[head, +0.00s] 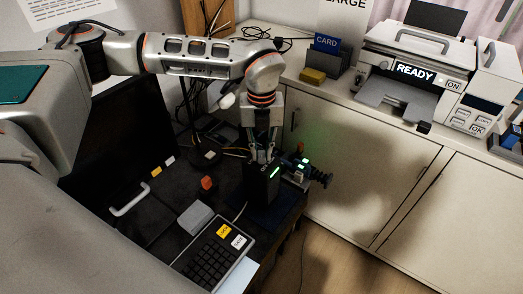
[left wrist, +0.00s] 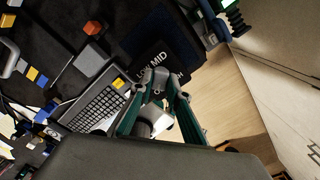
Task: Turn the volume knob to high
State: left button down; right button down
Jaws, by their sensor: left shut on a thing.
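A black box (head: 262,186) with a lit green bar stands near the right end of the dark desk. My left gripper (head: 262,157) points straight down onto its top. In the left wrist view the fingers of my left gripper (left wrist: 158,88) are closed in around a small grey knob (left wrist: 158,74) on the dark box top (left wrist: 133,72). White lettering beside it reads "MID"; the rest of the label is partly hidden by the gripper. The knob is hidden by the fingers in the head view. My right gripper does not show.
A dark device (head: 315,176) with green lights and a ribbed end sits just right of the box. A keyboard (head: 212,255), grey block (head: 195,217), orange cube (head: 207,183) and monitor (head: 118,150) are to the left. A white cabinet (head: 350,165) bearing a printer (head: 415,75) stands behind.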

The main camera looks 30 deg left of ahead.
pick_arm(q)
jog(key=m, duration=1.1)
jog(key=shift+r+m, duration=0.1)
jog(key=shift+m, duration=0.2)
jog(key=m+p, duration=0.1)
jog(key=m, duration=1.1)
jog(key=shift+m, duration=0.4)
jog(key=m, duration=1.2)
jog(key=shift+m, duration=0.3)
jog(key=m, duration=0.9)
jog(key=shift+m, duration=0.9)
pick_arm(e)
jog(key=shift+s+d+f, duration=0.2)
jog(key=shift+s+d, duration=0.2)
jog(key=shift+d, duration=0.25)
